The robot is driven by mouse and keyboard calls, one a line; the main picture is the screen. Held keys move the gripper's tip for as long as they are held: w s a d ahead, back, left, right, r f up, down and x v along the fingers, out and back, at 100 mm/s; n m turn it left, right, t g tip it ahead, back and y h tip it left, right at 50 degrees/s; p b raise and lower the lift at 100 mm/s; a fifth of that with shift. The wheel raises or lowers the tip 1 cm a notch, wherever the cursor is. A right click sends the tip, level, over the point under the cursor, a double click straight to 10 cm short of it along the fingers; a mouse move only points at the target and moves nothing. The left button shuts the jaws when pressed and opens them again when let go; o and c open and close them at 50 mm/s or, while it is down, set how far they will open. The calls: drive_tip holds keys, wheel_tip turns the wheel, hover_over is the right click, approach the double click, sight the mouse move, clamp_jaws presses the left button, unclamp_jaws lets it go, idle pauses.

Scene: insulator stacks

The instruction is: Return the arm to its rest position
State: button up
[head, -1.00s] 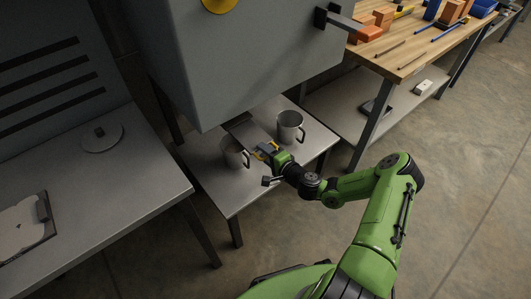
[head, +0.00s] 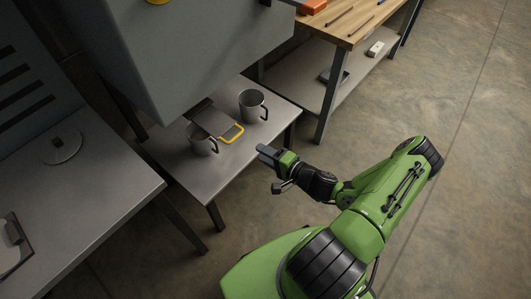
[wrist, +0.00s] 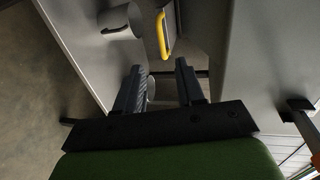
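My gripper (head: 267,152) hangs in the air to the right of the low grey table. In the wrist view its two fingers (wrist: 159,88) stand apart with nothing between them, so it is open and empty. A flat dark plate (head: 209,119) with a yellow handle (head: 232,134) juts out below the grey cabinet. The handle also shows beyond the fingertips in the wrist view (wrist: 162,36), apart from them. My green arm reaches in from the lower right and is bent.
Two metal mugs (head: 252,104) (head: 201,143) are at the low table (head: 180,165). The large grey cabinet (head: 185,55) overhangs it. A grey bench (head: 80,215) stands at left, a wooden workbench (head: 345,22) at the back. The floor (head: 460,130) at right is clear.

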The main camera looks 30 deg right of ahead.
idle(0.4)
drive_tip(key=s+a+r+n+g+y+p, duration=0.1)
drive_tip(key=s+a+r+n+g+p, duration=0.35)
drive_tip(key=a+r+n+g, duration=0.5)
drive_tip(key=s+r+n+h+p, duration=0.1)
drive_tip(key=s+r+h, duration=0.1)
drive_tip(key=s+r, duration=0.3)
drive_tip(key=s+d+r+n+h+p, duration=0.1)
drive_tip(key=s+r, duration=0.4)
drive_tip(key=r, duration=0.8)
drive_tip(key=s+r+n+h+p, duration=0.2)
drive_tip(key=s+r+h, duration=0.2)
drive_tip(key=r, duration=0.5)
drive_tip(key=shift+s+d+r+t+p, duration=0.15)
drive_tip(key=shift+s+d+t+p, duration=0.25)
drive_tip(key=shift+s, duration=0.5)
drive_tip(key=shift+a, duration=0.1)
drive_tip(key=shift+c, duration=0.5)
